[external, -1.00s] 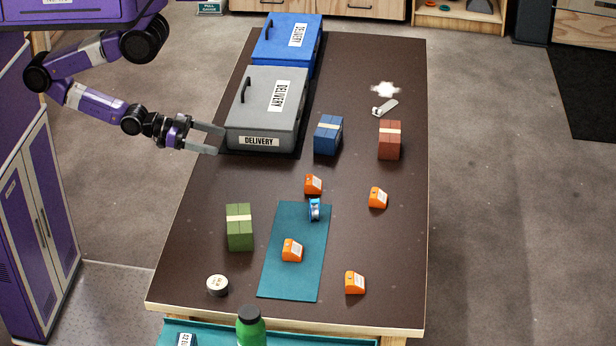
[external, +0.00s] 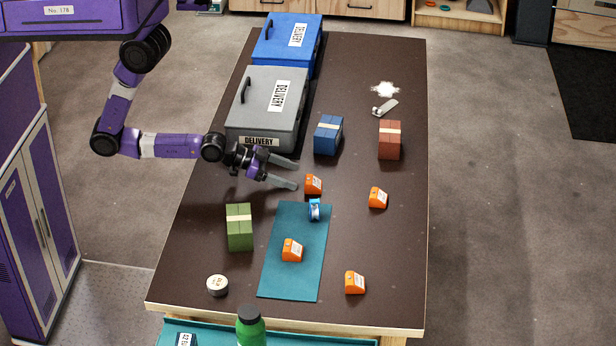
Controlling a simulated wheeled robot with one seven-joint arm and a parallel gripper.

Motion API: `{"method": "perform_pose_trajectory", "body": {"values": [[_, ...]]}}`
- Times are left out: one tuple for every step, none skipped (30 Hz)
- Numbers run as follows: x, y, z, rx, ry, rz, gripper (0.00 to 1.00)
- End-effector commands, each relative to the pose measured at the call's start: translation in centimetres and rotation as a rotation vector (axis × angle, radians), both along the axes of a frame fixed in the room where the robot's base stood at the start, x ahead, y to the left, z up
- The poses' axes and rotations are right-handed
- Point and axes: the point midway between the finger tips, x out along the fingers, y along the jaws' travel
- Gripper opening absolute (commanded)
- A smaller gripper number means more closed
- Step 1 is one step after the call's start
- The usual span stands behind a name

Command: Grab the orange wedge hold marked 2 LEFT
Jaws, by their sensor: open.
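Several orange wedge holds with white labels are on the dark table. One (external: 313,184) lies just above the teal mat, one (external: 377,198) lies to the right, one (external: 292,250) lies on the teal mat (external: 280,284), and one (external: 355,283) lies near the front edge. The labels are too small to read, so I cannot tell which is marked 2 LEFT. My gripper (external: 297,174) is open and empty, its fingers pointing right. Its fingertips are close to the wedge above the mat, apparently above the table and apart from it.
A grey delivery case (external: 262,105) and a blue case (external: 287,42) stand at the back left. Blue (external: 328,135), red-brown (external: 390,140) and green (external: 239,228) blocks stand around. A small blue item (external: 314,210) lies on the mat's top edge. A tape roll (external: 217,285) lies front left.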

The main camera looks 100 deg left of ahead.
Motion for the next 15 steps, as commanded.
{"method": "perform_pose_trajectory", "body": {"values": [[0.6,0.0,-0.1,0.000,-0.002,0.000,0.75],[0.9,0.0,-0.2,0.000,-0.002,0.000,0.75],[1.3,0.1,-0.3,0.000,-0.002,0.000,0.75],[1.5,0.1,-0.4,0.000,-0.002,0.000,0.75],[1.7,0.1,-0.5,0.000,-0.002,0.000,0.75],[2.1,0.1,-0.6,0.000,-0.003,-0.001,0.75],[2.4,0.1,-0.6,0.000,-0.003,-0.001,0.75],[2.8,0.2,-0.7,-0.001,-0.003,-0.002,0.75],[3.4,0.2,-0.9,0.000,-0.003,-0.001,0.75],[3.8,0.3,-1.0,0.001,-0.004,-0.001,0.75],[4.2,0.4,-1.1,0.001,-0.003,-0.001,0.75],[4.8,0.4,-1.3,0.001,-0.004,-0.001,0.75],[5.1,0.4,-1.6,0.002,-0.004,-0.002,0.75],[5.4,0.4,-1.7,0.002,-0.004,-0.002,0.75],[5.8,0.5,-1.9,0.001,-0.004,-0.001,0.75]]}}
